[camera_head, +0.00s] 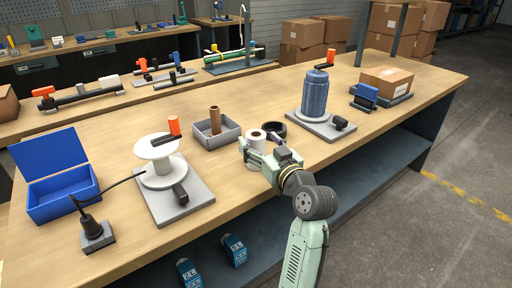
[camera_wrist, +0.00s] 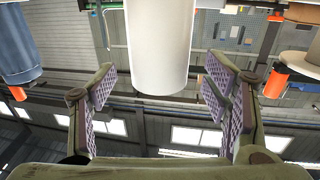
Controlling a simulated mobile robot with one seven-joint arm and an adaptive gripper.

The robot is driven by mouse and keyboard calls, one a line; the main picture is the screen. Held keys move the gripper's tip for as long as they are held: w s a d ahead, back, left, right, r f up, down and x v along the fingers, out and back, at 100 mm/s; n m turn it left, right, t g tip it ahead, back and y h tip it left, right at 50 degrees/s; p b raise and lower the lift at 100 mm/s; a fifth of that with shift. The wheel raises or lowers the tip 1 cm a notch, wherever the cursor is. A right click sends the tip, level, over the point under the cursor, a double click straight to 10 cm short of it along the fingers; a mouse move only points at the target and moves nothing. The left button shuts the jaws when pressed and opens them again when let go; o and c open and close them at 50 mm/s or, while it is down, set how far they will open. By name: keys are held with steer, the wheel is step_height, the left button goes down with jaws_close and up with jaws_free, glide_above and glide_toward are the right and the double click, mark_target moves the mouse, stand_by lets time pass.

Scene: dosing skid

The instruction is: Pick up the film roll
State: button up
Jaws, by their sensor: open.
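The film roll (camera_head: 257,138) is a white upright cylinder near the front edge of the workbench. In the wrist view, which looks upside down, the white film roll (camera_wrist: 160,45) fills the top centre. My gripper (camera_head: 262,151) is at the roll's near side, and its hand partly hides the lower roll. In the wrist view my gripper (camera_wrist: 160,88) is open, with a ribbed pad on either side of the roll. A gap shows between the roll and each pad. I cannot tell how far the roll reaches between the fingers.
A dark ring (camera_head: 274,128) sits just behind the roll. A grey tray (camera_head: 231,133) with a brown tube (camera_head: 215,120) stands left. A blue canister (camera_head: 315,91) on a plate stands right. A white spool (camera_head: 159,165) and blue box (camera_head: 62,199) are further left.

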steer(key=shift+p+x, duration=0.3)
steer(key=shift+x, duration=1.1)
steer(key=shift+c, duration=0.4)
steer(key=c, duration=1.3)
